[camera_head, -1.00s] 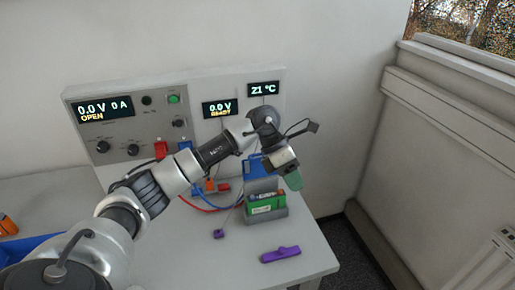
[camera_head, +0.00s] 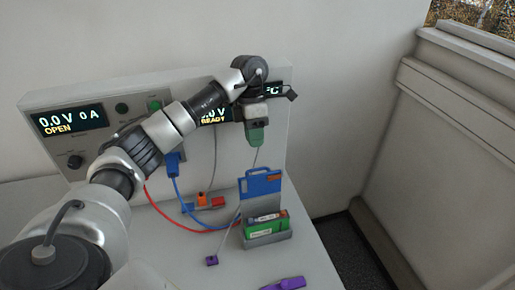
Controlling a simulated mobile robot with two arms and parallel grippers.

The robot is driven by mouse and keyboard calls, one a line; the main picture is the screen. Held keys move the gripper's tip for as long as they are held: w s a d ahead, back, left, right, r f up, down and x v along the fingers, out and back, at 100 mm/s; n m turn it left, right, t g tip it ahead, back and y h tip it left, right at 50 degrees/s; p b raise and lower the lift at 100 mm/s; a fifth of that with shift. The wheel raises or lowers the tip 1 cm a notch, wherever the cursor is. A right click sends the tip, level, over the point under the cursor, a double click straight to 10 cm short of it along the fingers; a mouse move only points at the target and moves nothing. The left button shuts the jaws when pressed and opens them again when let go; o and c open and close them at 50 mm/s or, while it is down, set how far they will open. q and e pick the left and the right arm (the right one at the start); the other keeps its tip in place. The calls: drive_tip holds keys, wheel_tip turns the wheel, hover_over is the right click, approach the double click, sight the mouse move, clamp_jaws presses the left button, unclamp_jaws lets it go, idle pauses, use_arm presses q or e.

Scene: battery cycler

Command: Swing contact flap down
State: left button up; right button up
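The blue contact flap (camera_head: 262,184) stands upright at the back of a grey holder (camera_head: 268,239) on the table. A green battery block (camera_head: 262,229) sits in the holder in front of the flap. My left gripper (camera_head: 256,138) points down, above the flap and apart from it, with its green fingers seen nearly edge-on. I see nothing between the fingers, and their gap cannot be made out. My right gripper is not in view.
A cycler panel (camera_head: 76,143) reads 0.0 V, 0 A, OPEN; a second display (camera_head: 216,115) reads READY. Red and blue cables (camera_head: 172,196) run to the holder. Purple pieces (camera_head: 284,284) lie in front. The table right of the holder is narrow.

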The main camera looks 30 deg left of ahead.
sight(259, 183)
use_arm(q)
drive_tip(key=p+x, duration=0.2)
drive_tip(key=x, duration=0.5)
drive_tip(key=shift+s+p, duration=0.2)
drive_tip(key=shift+p, duration=0.15)
drive_tip(key=shift+d+f, duration=0.1)
drive_tip(key=shift+d, duration=0.1)
clamp_jaws()
